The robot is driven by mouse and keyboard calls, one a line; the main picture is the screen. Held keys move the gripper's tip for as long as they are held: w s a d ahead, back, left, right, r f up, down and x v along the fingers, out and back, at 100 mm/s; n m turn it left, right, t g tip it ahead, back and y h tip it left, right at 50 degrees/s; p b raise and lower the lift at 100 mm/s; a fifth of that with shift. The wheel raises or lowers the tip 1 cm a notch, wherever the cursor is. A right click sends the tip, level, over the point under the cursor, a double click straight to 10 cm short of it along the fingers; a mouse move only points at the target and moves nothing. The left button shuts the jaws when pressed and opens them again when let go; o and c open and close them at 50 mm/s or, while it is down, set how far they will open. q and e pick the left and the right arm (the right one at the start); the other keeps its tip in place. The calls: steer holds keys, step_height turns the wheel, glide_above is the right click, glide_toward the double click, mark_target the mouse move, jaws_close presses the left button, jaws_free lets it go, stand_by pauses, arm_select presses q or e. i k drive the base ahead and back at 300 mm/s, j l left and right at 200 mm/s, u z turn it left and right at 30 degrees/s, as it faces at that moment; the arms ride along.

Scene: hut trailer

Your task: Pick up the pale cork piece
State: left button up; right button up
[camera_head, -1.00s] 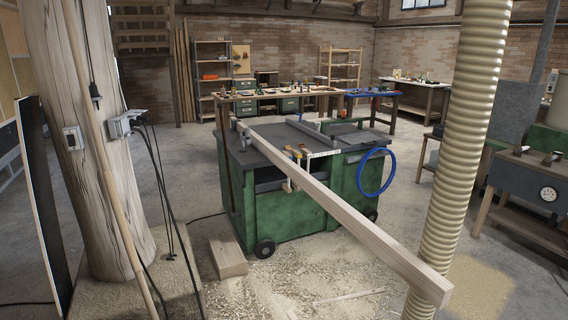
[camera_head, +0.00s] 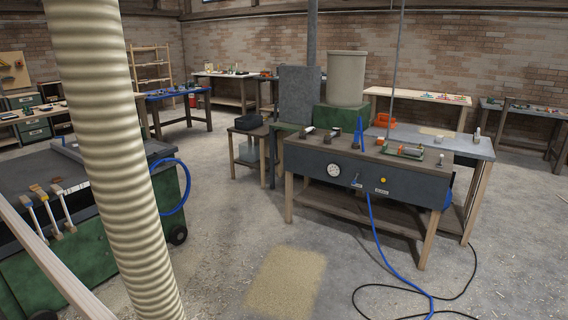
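I cannot make out a pale cork piece for certain. Small items lie on several benches, too small to tell apart. Some stand on the dark workbench with a gauge (camera_head: 340,182), and some on the pale-topped bench at the back (camera_head: 418,95). Neither of my grippers is in view.
A ribbed hose (camera_head: 110,150) hangs at the left in front of the green machine (camera_head: 90,255). A long wooden beam (camera_head: 50,262) sticks out at the lower left. A blue hose (camera_head: 385,255) and black cable (camera_head: 470,270) lie on the floor at the right. The middle floor is open.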

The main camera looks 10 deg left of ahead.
mark_target(37, 186)
steer(key=i+l+z, duration=0.3)
steer(key=i, duration=0.6)
steer(key=i+l+z, duration=0.15)
steer(key=i+z, duration=0.2)
steer(key=i, duration=0.55)
steer(key=i+u, duration=0.25)
steer(key=i, duration=0.25)
steer(key=i+u, duration=0.25)
steer(key=i, duration=0.2)
steer(key=i+l+u, duration=0.15)
steer(key=i+u, duration=0.15)
steer(key=i, duration=0.2)
steer(key=i+l+u, duration=0.25)
steer(key=i, duration=0.2)
steer(key=i+j+u, duration=0.3)
steer(key=u, duration=0.2)
steer(key=i+u, duration=1)
steer(key=i+l+u, duration=0.15)
steer(key=i+u, duration=0.15)
steer(key=u, duration=0.2)
